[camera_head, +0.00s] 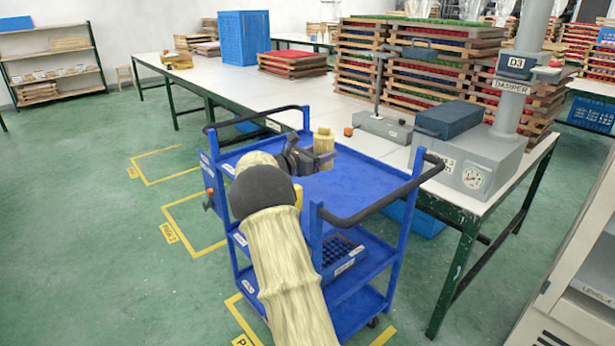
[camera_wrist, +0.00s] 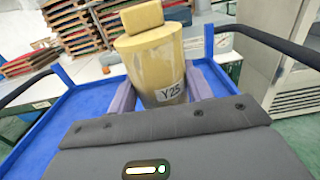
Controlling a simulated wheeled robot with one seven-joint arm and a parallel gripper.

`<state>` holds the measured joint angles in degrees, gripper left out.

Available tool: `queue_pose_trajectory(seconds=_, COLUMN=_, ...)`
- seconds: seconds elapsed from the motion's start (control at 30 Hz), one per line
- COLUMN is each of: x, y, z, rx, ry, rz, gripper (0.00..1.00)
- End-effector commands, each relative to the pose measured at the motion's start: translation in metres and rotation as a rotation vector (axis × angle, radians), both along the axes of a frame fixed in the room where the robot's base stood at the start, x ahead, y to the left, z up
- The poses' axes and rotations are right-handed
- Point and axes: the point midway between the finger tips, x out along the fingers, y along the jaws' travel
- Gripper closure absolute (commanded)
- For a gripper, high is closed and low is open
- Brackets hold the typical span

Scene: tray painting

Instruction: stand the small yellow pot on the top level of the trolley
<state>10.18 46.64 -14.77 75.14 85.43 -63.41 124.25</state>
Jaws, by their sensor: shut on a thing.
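The small yellow pot (camera_wrist: 155,62) is a pale yellow cylinder with a block-shaped top and a label reading Y25. In the head view the pot (camera_head: 323,146) is upright over the top level of the blue trolley (camera_head: 345,187). My gripper (camera_head: 310,158) is shut on the pot; in the wrist view its fingers (camera_wrist: 160,95) are on both sides of it. The pot's lower end is hidden behind the gripper in the wrist view. I cannot tell whether its base touches the trolley top.
The trolley's black handles (camera_head: 385,200) rise at both ends. A lower level holds a blue crate (camera_head: 340,255). A long white table (camera_head: 330,105) stands close behind, with a grey machine (camera_head: 480,165) and stacked trays (camera_head: 365,60). The trolley's top looks otherwise clear.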

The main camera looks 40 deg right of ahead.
Motion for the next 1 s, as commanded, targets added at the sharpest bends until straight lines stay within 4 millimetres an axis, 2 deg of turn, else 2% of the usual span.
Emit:
queue_pose_trajectory(seconds=0.27, x=0.0, y=0.0, z=-0.002, rx=-0.002, ry=0.0, rz=0.0, gripper=0.61)
queue_pose_trajectory(seconds=0.63, x=-0.001, y=-0.002, z=-0.057, rx=-0.003, ry=0.001, rz=-0.002, gripper=0.61)
queue_pose_trajectory(seconds=1.0, x=-0.001, y=-0.002, z=-0.062, rx=-0.002, ry=-0.001, rz=-0.003, gripper=0.61)
